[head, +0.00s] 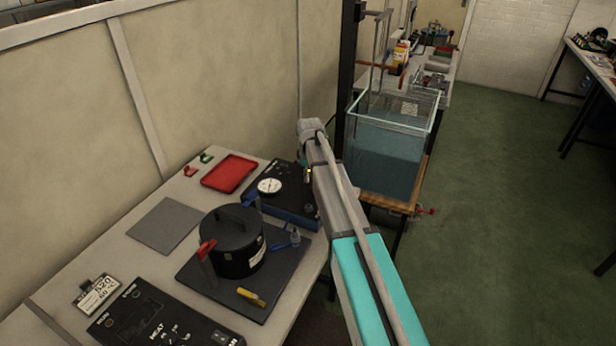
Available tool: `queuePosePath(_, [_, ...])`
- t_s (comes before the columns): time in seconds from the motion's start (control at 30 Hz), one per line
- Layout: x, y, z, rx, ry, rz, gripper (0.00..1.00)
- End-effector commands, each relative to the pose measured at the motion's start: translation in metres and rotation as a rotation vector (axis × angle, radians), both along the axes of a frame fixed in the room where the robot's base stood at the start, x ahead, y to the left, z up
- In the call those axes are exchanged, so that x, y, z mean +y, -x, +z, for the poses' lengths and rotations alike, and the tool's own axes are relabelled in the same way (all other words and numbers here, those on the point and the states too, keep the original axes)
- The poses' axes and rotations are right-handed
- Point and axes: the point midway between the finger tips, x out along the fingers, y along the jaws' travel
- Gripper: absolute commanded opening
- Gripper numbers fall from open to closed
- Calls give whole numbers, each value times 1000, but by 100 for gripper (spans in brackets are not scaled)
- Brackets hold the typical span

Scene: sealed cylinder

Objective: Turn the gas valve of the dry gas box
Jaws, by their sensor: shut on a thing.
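A low black unit with a blue edge (275,208) and a round white dial gauge (269,186) stands at the far right part of the bench. It may be the dry gas box, but I cannot tell for sure. My arm reaches across from the lower right and covers the right side of this unit. My gripper is hidden behind the arm, so its fingers and anything between them do not show. I cannot make out the gas valve; a small brass-coloured part (308,174) shows at the arm's left edge.
A black lidded pot (232,241) with a red-handled lever stands on a dark mat (202,281) with a yellow-handled tool (251,297). A red tray (229,173), grey plate (166,224) and heater panel (155,323) share the bench. A glass water tank (385,158) stands behind the arm.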

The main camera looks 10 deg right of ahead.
Motion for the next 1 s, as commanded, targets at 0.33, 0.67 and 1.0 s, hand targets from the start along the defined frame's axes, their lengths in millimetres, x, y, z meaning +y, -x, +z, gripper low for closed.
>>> queuePosePath(0.33, [0, -1, 0, -1, -1, -5, 0])
queuePosePath(0.67, [-4, -3, 0, -1, 1, -86, 0])
queuePosePath(1.0, [-12, -7, 0, 0, 2, -326, 0])
